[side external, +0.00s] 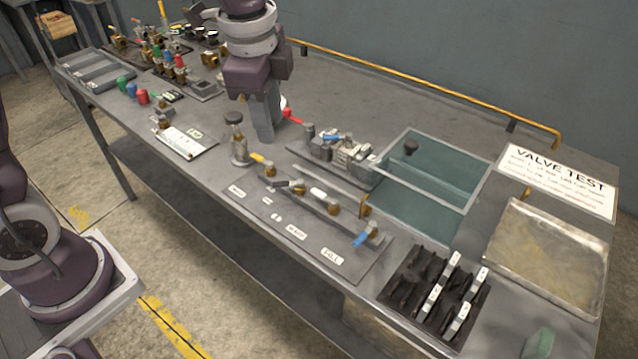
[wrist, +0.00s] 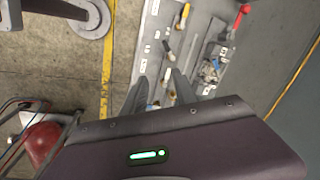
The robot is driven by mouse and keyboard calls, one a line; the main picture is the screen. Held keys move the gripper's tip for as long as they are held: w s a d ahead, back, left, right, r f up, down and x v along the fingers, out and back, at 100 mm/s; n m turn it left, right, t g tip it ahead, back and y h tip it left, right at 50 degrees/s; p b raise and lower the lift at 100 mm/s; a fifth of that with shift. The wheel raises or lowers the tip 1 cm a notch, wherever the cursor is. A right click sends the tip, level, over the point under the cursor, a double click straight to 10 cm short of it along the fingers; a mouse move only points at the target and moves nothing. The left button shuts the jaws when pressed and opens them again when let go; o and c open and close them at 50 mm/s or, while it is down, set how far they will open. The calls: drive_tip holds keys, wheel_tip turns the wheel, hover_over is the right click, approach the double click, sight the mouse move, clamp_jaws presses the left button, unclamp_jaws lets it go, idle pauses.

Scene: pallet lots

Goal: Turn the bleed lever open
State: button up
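A valve manifold with several levers stands on a grey panel (side external: 250,214) at the front of the bench. Its levers are yellow (side external: 258,158), dark (side external: 292,184), white (side external: 318,193) and blue (side external: 365,236). Small white labels lie in front of them; most are too small to read, so I cannot tell which lever is the bleed one. My gripper (side external: 266,134) hangs above the bench, behind the yellow lever in the side view, holding nothing visible. In the wrist view its two fingers (wrist: 160,86) stand apart over the lever row.
A red lever (side external: 292,117) is close to my gripper. A clamp fixture (side external: 345,150), a teal tray (side external: 397,218), a metal tray (side external: 545,258) and a dark rack (side external: 405,283) are to the right. A bottle-like fitting (side external: 238,140) stands left. The bench behind the fixture is clear.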

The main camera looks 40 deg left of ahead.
sight(318, 192)
drive_tip(key=w+d+f+m, duration=0.1)
drive_tip(key=w+f+m, duration=0.1)
drive_tip(key=f, duration=0.4)
drive_tip(key=w+d+f+m+g, duration=0.1)
drive_tip(key=w+f, duration=0.2)
drive_tip(key=f, duration=0.3)
drive_tip(key=w+d+f+m, duration=0.1)
drive_tip(key=w+f+m, duration=0.1)
drive_tip(key=f, duration=0.4)
drive_tip(key=shift+w+d+m+g+h, duration=0.25)
drive_tip(key=shift+d+m+g+h, duration=0.05)
drive_tip(key=shift+d+g+h, duration=0.1)
clamp_jaws()
